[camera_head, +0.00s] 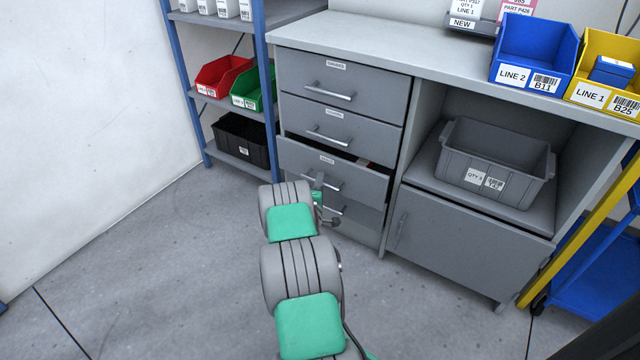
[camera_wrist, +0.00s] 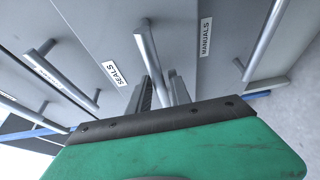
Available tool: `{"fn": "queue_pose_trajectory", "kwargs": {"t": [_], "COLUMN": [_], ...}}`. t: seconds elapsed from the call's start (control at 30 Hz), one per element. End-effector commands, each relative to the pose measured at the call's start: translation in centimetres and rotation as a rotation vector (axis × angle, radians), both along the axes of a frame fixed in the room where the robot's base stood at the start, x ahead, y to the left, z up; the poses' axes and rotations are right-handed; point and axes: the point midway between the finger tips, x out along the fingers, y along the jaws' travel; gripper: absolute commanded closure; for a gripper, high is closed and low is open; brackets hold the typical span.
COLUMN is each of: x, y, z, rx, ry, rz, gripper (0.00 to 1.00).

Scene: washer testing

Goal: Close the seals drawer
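The seals drawer (camera_head: 334,172) is the third one down in the grey cabinet and stands partly open, its front out past the drawers above. A dark gap with a bit of red inside shows over its right part. My gripper (camera_head: 318,184) is at its front, by the handle. In the wrist view, the seals drawer front (camera_wrist: 105,35) carries a "SEALS" label, and its bar handle (camera_wrist: 148,55) runs down between the two fingers of my gripper (camera_wrist: 160,92). The fingers are apart with the bar between or just in front of them; whether they clamp it is unclear.
Two shut drawers (camera_head: 340,78) are above; a manuals drawer (camera_wrist: 225,30) is below, partly hidden by my arm. A cupboard door (camera_head: 465,240) and a grey bin (camera_head: 500,160) are to the right. Blue shelving (camera_head: 190,80) stands left. The floor (camera_head: 150,270) at left is clear.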

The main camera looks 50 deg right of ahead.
Motion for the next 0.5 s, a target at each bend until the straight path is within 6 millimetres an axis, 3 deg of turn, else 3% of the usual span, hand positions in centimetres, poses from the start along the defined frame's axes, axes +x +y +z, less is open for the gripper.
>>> {"fn": "queue_pose_trajectory", "kwargs": {"t": [0.27,0.5], "x": [0.00,-0.01], "y": [0.02,0.03], "z": [-0.01,-0.02], "rx": [0.000,0.001], "ry": [0.000,0.000], "rz": [0.000,0.000], "gripper": [0.99,1.00]}}
